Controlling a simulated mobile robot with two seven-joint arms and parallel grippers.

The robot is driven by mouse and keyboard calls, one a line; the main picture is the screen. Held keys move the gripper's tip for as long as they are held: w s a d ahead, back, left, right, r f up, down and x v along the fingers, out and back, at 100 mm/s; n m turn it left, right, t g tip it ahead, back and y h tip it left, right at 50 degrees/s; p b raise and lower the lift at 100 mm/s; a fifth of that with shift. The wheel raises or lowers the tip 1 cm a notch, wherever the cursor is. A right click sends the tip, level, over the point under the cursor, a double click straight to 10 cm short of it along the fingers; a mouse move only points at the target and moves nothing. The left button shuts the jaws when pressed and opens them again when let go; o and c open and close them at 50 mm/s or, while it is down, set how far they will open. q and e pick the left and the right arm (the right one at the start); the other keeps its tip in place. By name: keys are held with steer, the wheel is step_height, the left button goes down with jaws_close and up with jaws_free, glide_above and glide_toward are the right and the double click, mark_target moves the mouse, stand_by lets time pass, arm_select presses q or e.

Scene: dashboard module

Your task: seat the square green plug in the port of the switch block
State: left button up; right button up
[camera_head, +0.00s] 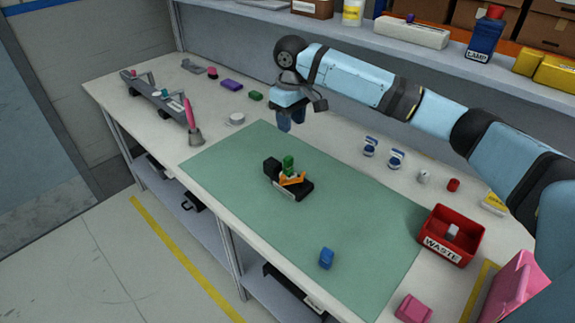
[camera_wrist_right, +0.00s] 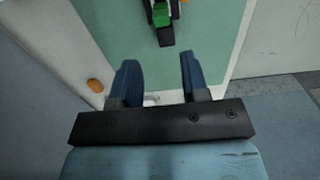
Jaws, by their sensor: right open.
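My right gripper (camera_head: 291,126) is open and empty, above the back edge of the mat and behind the block. In the right wrist view my right gripper (camera_wrist_right: 157,78) shows two parted fingers with nothing between them; the green piece (camera_wrist_right: 161,16) is beyond them at the top edge. My left gripper is out of view.
A blue block (camera_head: 326,258) lies on the front of the mat (camera_head: 370,230). A red waste bin (camera_head: 450,247) stands right. Small purple (camera_head: 231,85) and dark green (camera_head: 255,96) pieces lie at the back left, near a grey rack (camera_head: 155,98). Much of the mat is clear.

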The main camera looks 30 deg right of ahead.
glide_above(288, 158)
step_height(288, 158, down, 8)
steer(key=shift+s+d+f, duration=0.15)
steer(key=shift+s+f, duration=0.25)
steer(key=f, duration=0.3)
steer(key=w+f, duration=0.1)
steer(key=f, duration=0.1)
steer(key=shift+b, duration=0.3)
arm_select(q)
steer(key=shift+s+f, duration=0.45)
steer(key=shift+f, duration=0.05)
arm_select(e)
steer(key=shift+s+r, duration=0.1)
steer(key=c, duration=0.7)
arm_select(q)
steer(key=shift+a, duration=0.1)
arm_select(e)
steer(key=shift+c, duration=0.2)
steer(key=shift+r, duration=0.1)
